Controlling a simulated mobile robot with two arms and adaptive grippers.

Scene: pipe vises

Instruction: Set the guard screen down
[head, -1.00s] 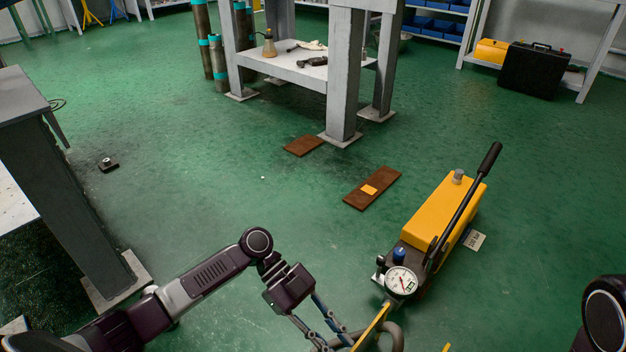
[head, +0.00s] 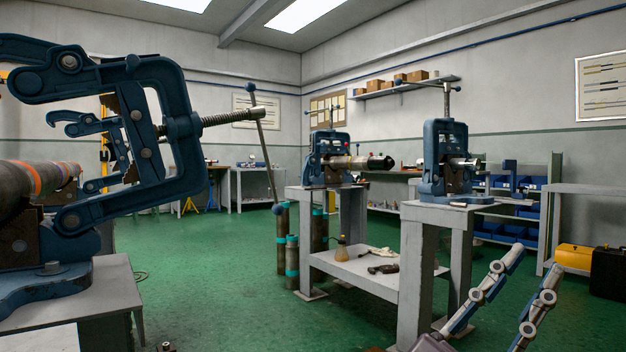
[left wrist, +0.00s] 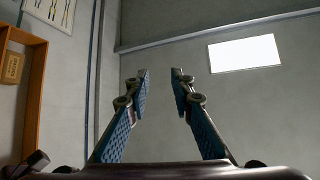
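No guard screen can be made out in either current view.
A blue pipe vise (head: 190,130) with its hook open stands close at left, a pipe (head: 30,190) beside it. Green floor (head: 215,300) is free between.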

